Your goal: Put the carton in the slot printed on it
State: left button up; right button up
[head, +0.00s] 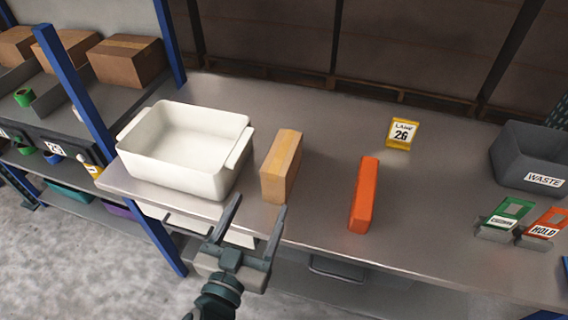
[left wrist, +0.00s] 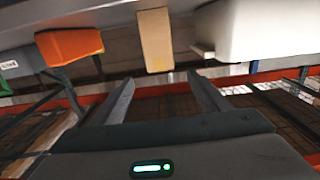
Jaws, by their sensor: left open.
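A plain brown carton (head: 281,165) stands upright on the steel bench, right of the white tub; no print on it is readable. It also shows in the left wrist view (left wrist: 154,40), beyond and between my fingers. My left gripper (head: 261,203) is open and empty, just off the bench's front edge, in front of the carton and apart from it. Its fingers also show in the left wrist view (left wrist: 160,80). A yellow sign (head: 402,133) on the bench reads LANE and what looks like 2G. My right gripper is not in view.
A white tub (head: 185,190) stands left of the carton. An orange block (head: 364,195) lies to its right. A grey WASTE bin (head: 535,150) and green and orange HOLD card holders (head: 543,228) are at far right. A blue post (head: 95,122) divides bench and shelves.

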aim_at(283, 155)
pick_arm(q)
jog(key=p+x, duration=0.2)
jog(key=x, duration=1)
jog(key=shift+w+f+p, duration=0.1)
jog(key=shift+p, duration=0.3)
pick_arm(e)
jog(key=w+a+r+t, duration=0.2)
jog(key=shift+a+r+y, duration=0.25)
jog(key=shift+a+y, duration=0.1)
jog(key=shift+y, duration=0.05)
pick_arm(q)
jog(key=shift+w+d+p, duration=0.2)
jog(key=shift+w+p, duration=0.1)
jog(key=shift+w, duration=0.25)
jog(key=shift+p+x, duration=0.35)
jog(key=shift+x, duration=0.6)
jog(key=shift+w+d, duration=0.15)
jog(key=shift+w, duration=0.4)
jog(key=shift+w+d+f, duration=0.15)
jog(key=shift+w+d, duration=0.05)
jog(key=shift+w, duration=0.3)
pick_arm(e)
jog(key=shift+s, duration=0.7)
pick_arm(q)
jog(key=shift+c, duration=0.4)
